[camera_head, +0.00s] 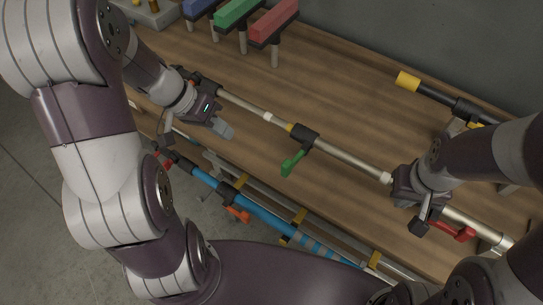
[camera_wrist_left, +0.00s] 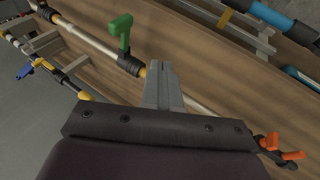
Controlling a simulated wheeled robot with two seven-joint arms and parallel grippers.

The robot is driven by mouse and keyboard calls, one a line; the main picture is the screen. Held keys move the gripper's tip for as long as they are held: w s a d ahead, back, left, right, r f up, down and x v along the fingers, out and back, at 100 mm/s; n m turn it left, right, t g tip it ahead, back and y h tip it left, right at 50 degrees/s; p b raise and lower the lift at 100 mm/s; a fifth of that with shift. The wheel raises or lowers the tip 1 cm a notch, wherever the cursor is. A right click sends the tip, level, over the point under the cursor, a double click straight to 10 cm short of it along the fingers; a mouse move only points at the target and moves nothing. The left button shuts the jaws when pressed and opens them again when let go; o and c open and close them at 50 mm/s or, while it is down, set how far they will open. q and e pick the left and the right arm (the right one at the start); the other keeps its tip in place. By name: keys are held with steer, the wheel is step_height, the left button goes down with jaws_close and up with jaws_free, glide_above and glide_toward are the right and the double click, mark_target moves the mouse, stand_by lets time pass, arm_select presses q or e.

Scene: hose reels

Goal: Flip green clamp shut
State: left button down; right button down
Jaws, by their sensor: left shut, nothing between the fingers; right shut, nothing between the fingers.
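The green clamp has a black body (camera_head: 304,136) around a pale metal pole and a green lever (camera_head: 292,163) that sticks out from the pole toward the front edge of the bench. In the left wrist view the green lever (camera_wrist_left: 122,32) stands out from its black body (camera_wrist_left: 129,63), just beyond and left of the fingertips. My left gripper (camera_head: 224,130) is shut and empty, to the left of the clamp and apart from it. It also shows in the left wrist view (camera_wrist_left: 163,75). My right gripper (camera_head: 418,225) is shut over the right part of the pole.
A red lever (camera_head: 455,231) is close beside my right gripper. Green (camera_head: 238,10) and red (camera_head: 274,20) blocks on posts stand at the back. A black-and-yellow pole (camera_head: 408,81) lies back right.

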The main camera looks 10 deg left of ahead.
arm_select(q)
steer(key=m, duration=0.1)
steer(key=d+r+m, duration=0.1)
steer(key=m, duration=0.1)
steer(key=shift+w+d+r+m+h, duration=0.2)
steer(key=shift+m+h, duration=0.1)
steer(key=shift+h, duration=0.1)
steer(key=b, duration=0.5)
glide_toward(295, 159)
steer(key=a+f, duration=0.3)
steer(key=d, duration=0.1)
steer(key=s+d+p, duration=0.1)
steer(key=d+f, duration=0.1)
steer(key=shift+s+d, duration=0.25)
steer(key=shift+d, duration=0.1)
